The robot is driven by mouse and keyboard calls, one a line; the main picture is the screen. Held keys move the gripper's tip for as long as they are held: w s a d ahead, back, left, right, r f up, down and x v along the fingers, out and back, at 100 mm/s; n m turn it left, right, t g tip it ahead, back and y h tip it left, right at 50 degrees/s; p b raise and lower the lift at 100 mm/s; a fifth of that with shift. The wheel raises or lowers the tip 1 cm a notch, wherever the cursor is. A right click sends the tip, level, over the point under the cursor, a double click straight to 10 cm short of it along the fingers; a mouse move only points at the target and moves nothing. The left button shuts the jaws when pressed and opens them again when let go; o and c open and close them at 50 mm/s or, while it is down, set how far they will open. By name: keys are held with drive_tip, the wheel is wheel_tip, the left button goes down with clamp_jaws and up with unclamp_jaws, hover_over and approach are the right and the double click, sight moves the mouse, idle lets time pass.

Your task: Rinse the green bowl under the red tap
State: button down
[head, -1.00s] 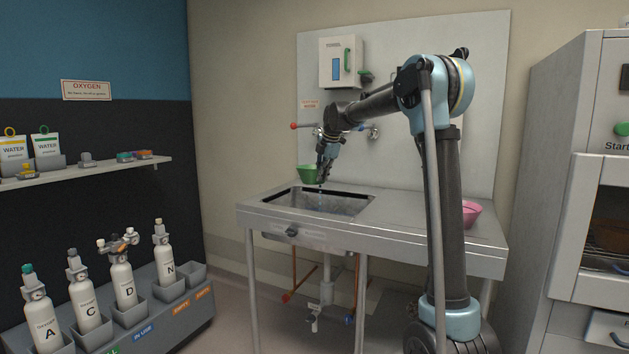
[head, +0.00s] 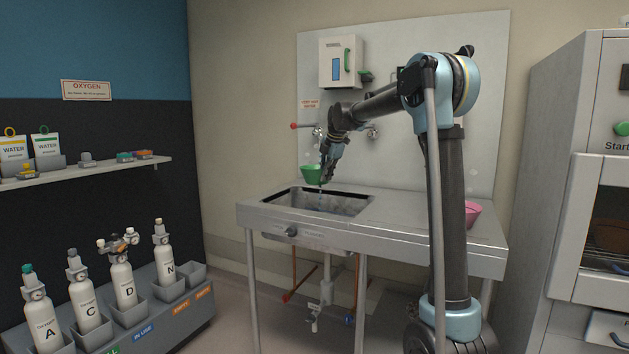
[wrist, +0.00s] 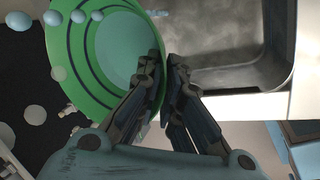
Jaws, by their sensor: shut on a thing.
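The green bowl (head: 310,174) is in the air at the back left of the sink (head: 268,201), below the tap with the red handle (head: 294,126). My gripper (head: 323,180) is shut on the bowl's right rim. In the wrist view, the fingertips (wrist: 162,85) pinch the rim of the bowl (wrist: 88,62), and its inside with dark rings faces the camera. A row of blue drops (wrist: 76,16) crosses the bowl's upper edge. Part of the rim is hidden by the fingers.
Pale round puffs (wrist: 35,114) float near the bowl. A hot water sign (head: 310,104) and a dispenser (head: 342,62) are on the wall panel. A pink bowl (head: 472,213) stands at the counter's right. Free counter (head: 410,220) lies right of the sink.

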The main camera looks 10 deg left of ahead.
drive_tip(key=s+d, duration=0.3)
drive_tip(key=s, duration=0.3)
idle(0.7)
drive_tip(key=shift+s, duration=0.1)
idle(1.1)
drive_tip(key=s+d+r, duration=0.2)
drive_tip(key=s+r, duration=0.2)
drive_tip(key=shift+s+d, duration=0.2)
drive_tip(key=shift+s, duration=0.05)
idle(0.4)
